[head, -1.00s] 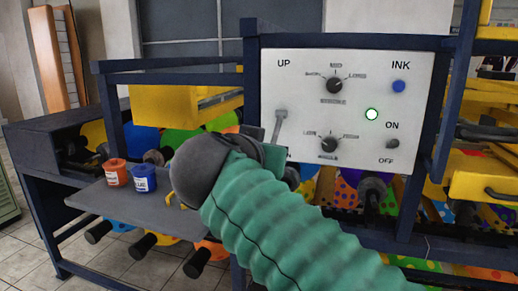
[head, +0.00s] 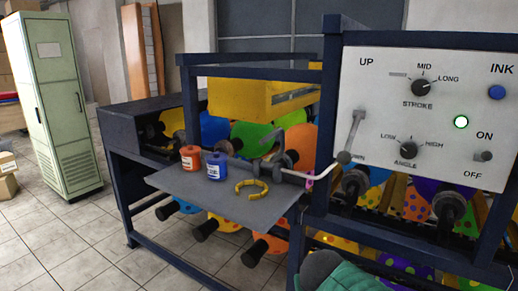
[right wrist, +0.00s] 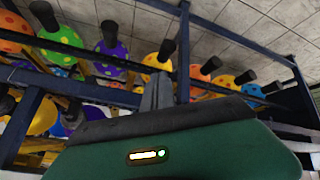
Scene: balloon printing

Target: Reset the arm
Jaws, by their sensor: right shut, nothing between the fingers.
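My right arm's green-sleeved part and dark grey joint show at the bottom edge of the head view, low in front of the machine and below the control panel (head: 440,105). My right gripper (right wrist: 157,92) shows in the right wrist view as a grey finger pair pressed together. It is shut and empty, with rows of dotted balloons on dark holders beyond it. Its fingertips are out of sight in the head view. My left gripper is in neither current view.
A grey shelf (head: 180,183) holds an orange-red jar (head: 190,159), a blue jar (head: 216,167) and a yellow ring (head: 250,188). A green cabinet (head: 62,105) stands left. Floor at the lower left is clear.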

